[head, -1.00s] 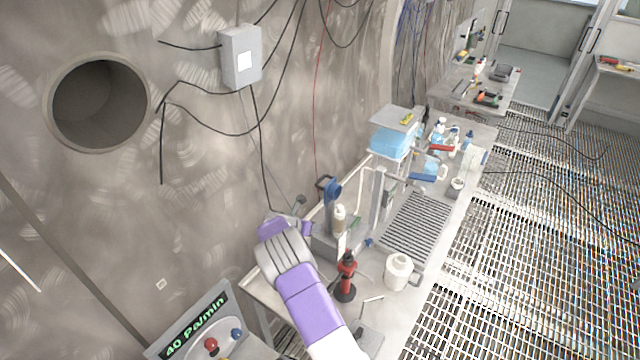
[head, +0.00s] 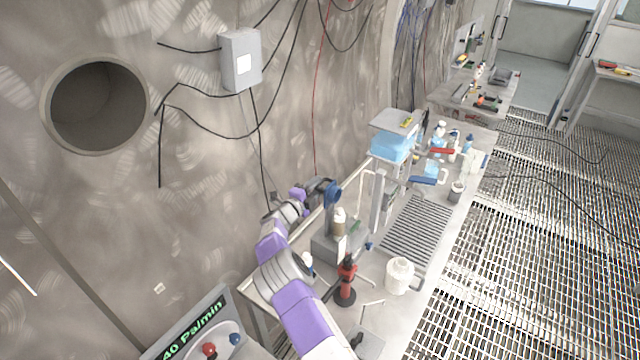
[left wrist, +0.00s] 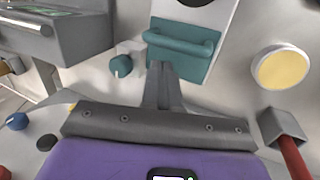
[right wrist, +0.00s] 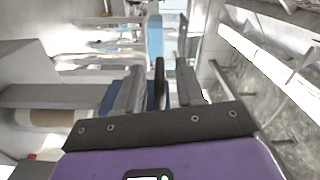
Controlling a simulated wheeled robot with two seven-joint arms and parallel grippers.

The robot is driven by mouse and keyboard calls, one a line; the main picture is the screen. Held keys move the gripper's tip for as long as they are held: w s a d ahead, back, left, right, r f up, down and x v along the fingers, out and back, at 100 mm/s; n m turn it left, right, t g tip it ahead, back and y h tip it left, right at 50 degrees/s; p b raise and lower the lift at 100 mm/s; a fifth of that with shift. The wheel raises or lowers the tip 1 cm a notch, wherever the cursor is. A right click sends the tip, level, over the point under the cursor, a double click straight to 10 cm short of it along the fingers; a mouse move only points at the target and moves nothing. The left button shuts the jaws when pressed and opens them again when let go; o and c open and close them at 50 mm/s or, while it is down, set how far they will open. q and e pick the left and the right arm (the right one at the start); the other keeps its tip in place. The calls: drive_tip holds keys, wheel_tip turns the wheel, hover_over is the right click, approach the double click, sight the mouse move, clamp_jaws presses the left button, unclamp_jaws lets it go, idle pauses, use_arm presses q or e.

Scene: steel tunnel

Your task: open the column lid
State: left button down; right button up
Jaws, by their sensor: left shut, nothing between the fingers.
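The blue column lid (head: 333,196) sits at the top of the grey column on the bench beside the tunnel wall; my right gripper hides part of it. My right gripper (head: 314,189) is at the lid from the left. In the right wrist view its two fingers (right wrist: 160,92) are apart, with the lid's black handle (right wrist: 159,80) upright between them. Blue of the lid (right wrist: 118,97) shows behind the left finger. I cannot tell whether the fingers touch the handle.
A brown-white bottle (head: 339,222), a red-and-black stand (head: 346,280) and a white pot (head: 399,276) stand near the column. A ribbed drain tray (head: 416,229) lies behind. A wall box (head: 240,58) and hanging cables are above.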

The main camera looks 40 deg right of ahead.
drive_tip(key=shift+x, duration=1.25)
drive_tip(key=shift+c, duration=0.3)
clamp_jaws()
drive_tip(key=shift+r, duration=0.1)
